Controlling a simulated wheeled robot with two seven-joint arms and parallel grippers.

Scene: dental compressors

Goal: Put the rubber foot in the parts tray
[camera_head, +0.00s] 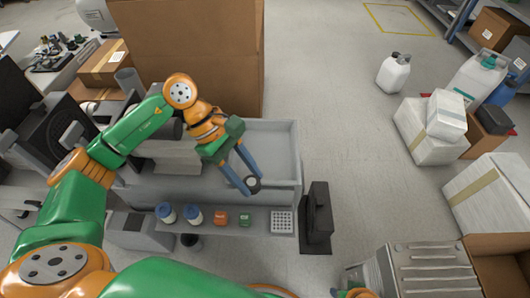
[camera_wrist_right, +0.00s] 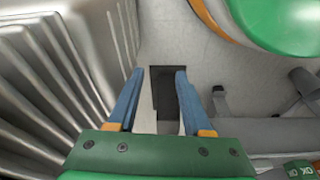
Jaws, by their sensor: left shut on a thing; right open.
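My left gripper (camera_head: 249,181) is shut on a small dark round piece, the rubber foot (camera_head: 253,185), at its blue fingertips. It holds the foot over the front right part of a light grey, shallow, rimmed tray (camera_head: 284,137), which looks like the parts tray. The height of the foot above the tray is hard to tell. My left forearm and gripper hide part of the tray. My right gripper (camera_wrist_right: 154,75) is open, with nothing between its blue fingers; the floor and a dark object show beyond them.
A black stand (camera_head: 317,218) is to the right. A ribbed metal unit (camera_head: 432,270) is near my right gripper.

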